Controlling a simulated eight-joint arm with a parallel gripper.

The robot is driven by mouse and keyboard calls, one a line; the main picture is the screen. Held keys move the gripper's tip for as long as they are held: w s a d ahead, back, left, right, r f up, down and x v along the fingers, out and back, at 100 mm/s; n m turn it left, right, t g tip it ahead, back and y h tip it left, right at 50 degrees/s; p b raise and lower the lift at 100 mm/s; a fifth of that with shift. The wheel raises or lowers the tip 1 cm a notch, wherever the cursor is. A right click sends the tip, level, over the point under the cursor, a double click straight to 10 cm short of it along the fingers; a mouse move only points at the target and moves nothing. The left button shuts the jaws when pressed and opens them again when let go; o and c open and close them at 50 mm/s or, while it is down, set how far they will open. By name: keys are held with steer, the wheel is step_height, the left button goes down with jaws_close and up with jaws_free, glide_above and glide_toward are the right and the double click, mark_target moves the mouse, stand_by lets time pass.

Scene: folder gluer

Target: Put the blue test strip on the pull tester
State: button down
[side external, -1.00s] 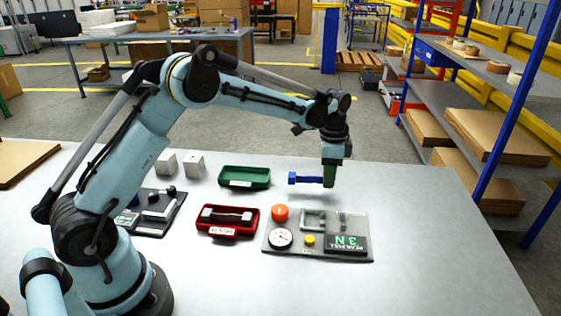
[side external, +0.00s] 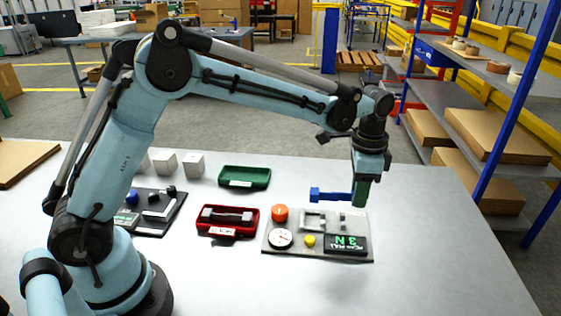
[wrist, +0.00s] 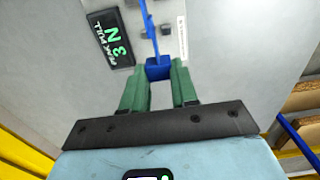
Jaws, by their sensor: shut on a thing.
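The blue test strip (side external: 330,195) is bar-shaped with thicker ends. My gripper (side external: 360,190) is shut on its right end in the side view. The wrist view shows the strip's blue end block (wrist: 158,69) between my green fingers (wrist: 160,86). The strip points left, roughly level, and appears held above the back right of the pull tester (side external: 352,225). The tester is a grey plate with a dial, a yellow button, an orange knob, pale metal fixtures and a display reading 3 N. In the wrist view, the display (wrist: 116,40) is left of the strip.
A red tray (side external: 254,225) holding a dark strip lies left of the tester. An empty green tray (side external: 244,177) is behind it. A dark instrument board (side external: 160,212) and white cubes (side external: 190,164) are farther left. The table right of the tester is clear.

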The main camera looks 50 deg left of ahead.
mark_target(354, 225)
steer(key=shift+d+f, duration=0.1)
steer(key=shift+f, duration=3.05)
steer(key=c, duration=0.8)
jaws_free()
steer(key=shift+r, duration=5)
